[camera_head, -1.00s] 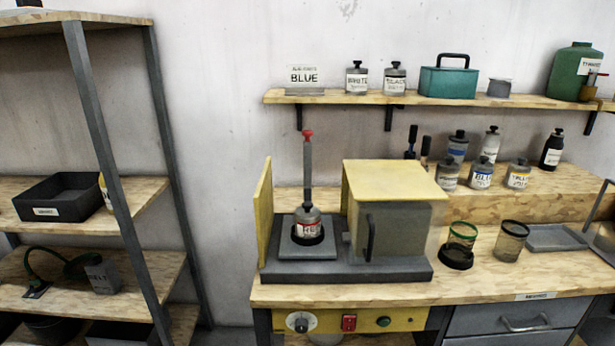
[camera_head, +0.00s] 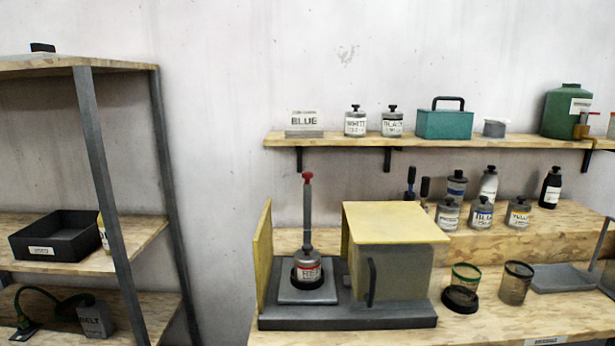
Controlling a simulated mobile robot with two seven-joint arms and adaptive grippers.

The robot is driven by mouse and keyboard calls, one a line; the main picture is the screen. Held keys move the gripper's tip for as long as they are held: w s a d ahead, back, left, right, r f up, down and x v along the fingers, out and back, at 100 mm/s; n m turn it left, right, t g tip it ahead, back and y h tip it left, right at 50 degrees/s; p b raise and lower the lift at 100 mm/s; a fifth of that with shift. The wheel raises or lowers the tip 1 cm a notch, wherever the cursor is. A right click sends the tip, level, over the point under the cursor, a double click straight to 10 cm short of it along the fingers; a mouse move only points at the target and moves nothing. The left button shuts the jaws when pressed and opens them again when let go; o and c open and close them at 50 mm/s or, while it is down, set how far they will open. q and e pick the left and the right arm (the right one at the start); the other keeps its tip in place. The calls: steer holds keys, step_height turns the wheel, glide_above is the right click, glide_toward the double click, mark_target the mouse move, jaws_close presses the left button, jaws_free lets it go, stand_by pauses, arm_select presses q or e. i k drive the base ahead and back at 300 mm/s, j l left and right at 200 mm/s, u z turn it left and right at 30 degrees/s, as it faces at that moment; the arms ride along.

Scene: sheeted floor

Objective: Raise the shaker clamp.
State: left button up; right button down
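The shaker (camera_head: 345,318) stands on the workbench, a dark base with a yellow-topped housing (camera_head: 395,222) at its right and a yellow panel (camera_head: 263,255) upright at its left. The clamp (camera_head: 307,215) is a grey upright rod with a red knob on top, at the left part of the shaker. Its lower end meets the top of a small can with a red-and-white label (camera_head: 307,275). The can sits in a dark ring on a grey plate (camera_head: 308,296). Neither of my grippers is in view.
A green-rimmed cup (camera_head: 465,277) and another cup (camera_head: 516,283) stand right of the shaker, near a grey tray (camera_head: 560,278). Labelled bottles (camera_head: 481,214) stand on the raised step behind. A wall shelf (camera_head: 430,141) holds a teal box (camera_head: 444,124). A shelving rack (camera_head: 90,160) stands at left.

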mark_target(306, 186)
steer(key=i+j, duration=0.15)
steer(key=j, duration=0.15)
steer(key=i+j, duration=0.1)
steer(key=j, duration=0.2)
steer(key=i+j, duration=0.15)
steer(key=i+j+z, duration=0.1)
steer(key=j+z, duration=0.55)
steer(key=j, duration=0.15)
steer(key=z, duration=0.55)
steer(key=i+j, duration=0.05)
